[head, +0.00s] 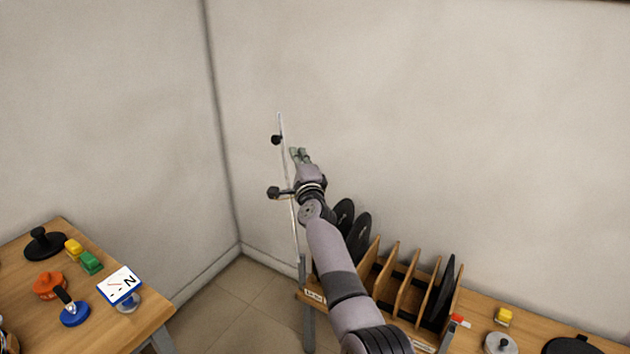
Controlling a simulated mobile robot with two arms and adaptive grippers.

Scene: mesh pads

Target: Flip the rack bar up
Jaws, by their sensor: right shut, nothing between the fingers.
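The rack bar (282,128) is a thin pale bar that stands nearly upright by the back wall, with a small black knob (276,140) near its top. A second dark knob on a short arm (273,193) sticks out lower down, beside my right wrist. My right gripper (298,151) is shut and empty. It is just right of the bar's upper part, fingers pointing up; I cannot tell whether it touches the bar. My right forearm hides part of the rack. My left gripper is not in view.
A wooden rack (398,275) with dark discs (361,235) stands on the right table (540,322), under my right arm. The left table (140,318) holds an orange object (49,285), a blue-based one (75,315) and a card (120,284). Bare floor (240,295) lies between the tables.

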